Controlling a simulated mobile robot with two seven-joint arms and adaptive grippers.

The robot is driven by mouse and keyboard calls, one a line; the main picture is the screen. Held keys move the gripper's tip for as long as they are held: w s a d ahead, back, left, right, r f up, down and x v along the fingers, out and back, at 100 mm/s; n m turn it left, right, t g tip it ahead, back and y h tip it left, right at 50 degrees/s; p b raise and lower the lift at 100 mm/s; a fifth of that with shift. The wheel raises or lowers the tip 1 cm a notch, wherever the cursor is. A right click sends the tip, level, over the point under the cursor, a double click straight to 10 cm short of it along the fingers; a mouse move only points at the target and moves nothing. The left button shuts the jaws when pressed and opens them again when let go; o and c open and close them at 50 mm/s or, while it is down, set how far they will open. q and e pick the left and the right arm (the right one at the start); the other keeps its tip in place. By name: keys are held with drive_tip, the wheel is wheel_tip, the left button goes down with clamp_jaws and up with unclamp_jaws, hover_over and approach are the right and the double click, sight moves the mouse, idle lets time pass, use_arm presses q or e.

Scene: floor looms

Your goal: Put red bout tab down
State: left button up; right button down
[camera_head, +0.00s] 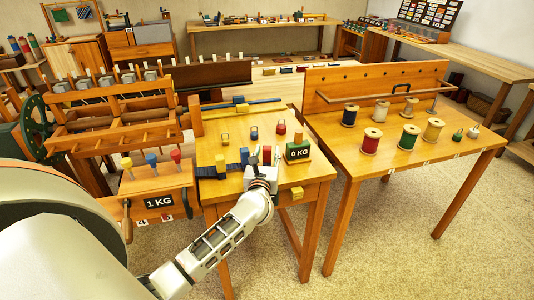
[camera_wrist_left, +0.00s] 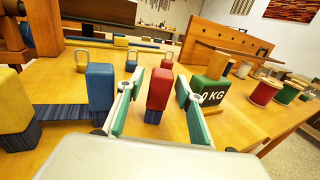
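The red bout tab (camera_wrist_left: 158,88) is a red block on a dark striped base, standing upright in the left wrist view. It also shows small in the head view (camera_head: 267,152). My left gripper (camera_wrist_left: 159,100) has its two green-lined fingers apart, one on each side of the red tab, with visible gaps. In the head view the left gripper (camera_head: 262,172) is over the small table near its front. A blue tab (camera_wrist_left: 100,88) stands left of the fingers, and a yellow tab (camera_wrist_left: 10,100) stands farther left. My right gripper is not in view.
A green block marked 0 KG (camera_head: 298,150) stands close to the right finger. Several padlock-like pieces (camera_wrist_left: 131,62) stand behind. Thread spools (camera_head: 372,140) stand on the right table. A loom (camera_head: 120,110) stands at the left.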

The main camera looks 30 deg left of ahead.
use_arm(q)
drive_tip(key=shift+r, duration=0.25)
drive_tip(key=v, duration=1.1)
drive_tip(key=shift+s+f, duration=0.1)
drive_tip(key=shift+f, duration=0.05)
drive_tip(key=s+d+f+m+t+h, duration=0.1)
drive_tip(key=s+d+f+m+h, duration=0.4)
drive_tip(key=m, duration=1)
drive_tip(key=s+d+f+m+t+h, duration=0.15)
drive_tip(key=s+d+m+h, duration=0.35)
drive_tip(key=d+m, duration=0.8)
drive_tip(key=s+f+m+g, duration=0.3)
drive_tip(key=s+f+m, duration=0.3)
drive_tip(key=f+m, duration=0.3)
drive_tip(key=s+f+m+g, duration=0.4)
drive_tip(key=s+f+m, duration=0.2)
drive_tip(key=f+m, duration=0.2)
drive_tip(key=shift+s+f+m+h, duration=0.3)
drive_tip(key=shift+f+m+h, duration=0.1)
drive_tip(key=shift+f, duration=0.05)
drive_tip(key=shift+g, duration=0.25)
